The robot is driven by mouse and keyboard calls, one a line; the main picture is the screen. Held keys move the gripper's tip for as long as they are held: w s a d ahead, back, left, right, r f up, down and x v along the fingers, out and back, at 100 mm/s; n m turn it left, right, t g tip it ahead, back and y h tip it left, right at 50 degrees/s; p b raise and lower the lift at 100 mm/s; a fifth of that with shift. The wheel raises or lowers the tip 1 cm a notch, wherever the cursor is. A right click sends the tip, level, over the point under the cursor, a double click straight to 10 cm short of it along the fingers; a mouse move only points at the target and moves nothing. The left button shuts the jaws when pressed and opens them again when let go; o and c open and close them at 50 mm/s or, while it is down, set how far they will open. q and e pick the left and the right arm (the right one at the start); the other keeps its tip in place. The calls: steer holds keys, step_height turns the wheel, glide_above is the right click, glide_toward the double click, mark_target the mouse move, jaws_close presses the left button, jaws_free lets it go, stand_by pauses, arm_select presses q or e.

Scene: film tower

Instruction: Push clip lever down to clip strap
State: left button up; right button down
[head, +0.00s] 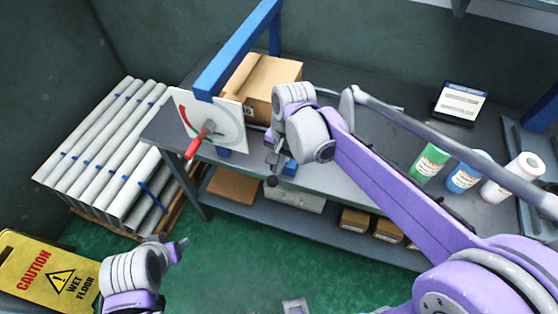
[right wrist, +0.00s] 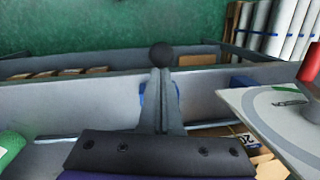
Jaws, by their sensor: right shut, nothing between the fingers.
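A black ball knob (head: 272,181), seemingly the clip lever's end, shows at the front edge of the grey workbench. A blue block (head: 289,168) sits just beside it, partly covered by my right gripper (head: 273,162). In the right wrist view the knob (right wrist: 162,55) appears just beyond the tips of my shut, empty right gripper (right wrist: 160,75). I cannot tell whether they touch. Blue parts (right wrist: 146,98) show behind the fingers. The lever's shaft is hidden, and I cannot make out the strap. My left gripper (head: 178,246) is low at the left, away from the bench; its opening is unclear.
A white dial panel (head: 232,128) with a red handle (head: 195,146) hangs from a blue frame (head: 232,58) left of my right gripper. A cardboard box (head: 275,75) stands behind. Bottles (head: 465,170) are at the right. A yellow wet-floor sign (head: 40,270) stands lower left.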

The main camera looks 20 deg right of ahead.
mark_target(275, 184)
steer(key=shift+s+a+f+t+h, duration=0.4)
steer(key=shift+s+f+t+h, duration=0.15)
steer(key=shift+f+t, duration=0.2)
steer(key=shift+s+a+f+t+h+b, duration=0.15)
steer(key=shift+s+f+t+h+b, duration=0.1)
steer(key=shift+f+t+h+b, duration=0.25)
steer(key=shift+s+a+f+t+h+b, duration=0.15)
steer(key=shift+s+f+t+b, duration=0.1)
steer(key=shift+f+t, duration=0.35)
steer(key=shift+f, duration=0.35)
arm_select(q)
steer(key=f, duration=0.1)
steer(key=s+f, duration=0.1)
steer(key=shift+f, duration=0.35)
arm_select(e)
steer(key=shift+s+f, duration=0.15)
arm_select(q)
step_height(275, 184, up, 4)
steer(key=shift+w+d+r+p, duration=0.1)
steer(key=shift+w+p, duration=0.05)
steer(key=shift+p, duration=1.1)
arm_select(e)
steer(key=w+d+v, duration=0.1)
steer(key=v, duration=1.2)
steer(key=shift+w+r, duration=0.3)
steer(key=shift+r, duration=0.15)
steer(key=shift+d, duration=0.1)
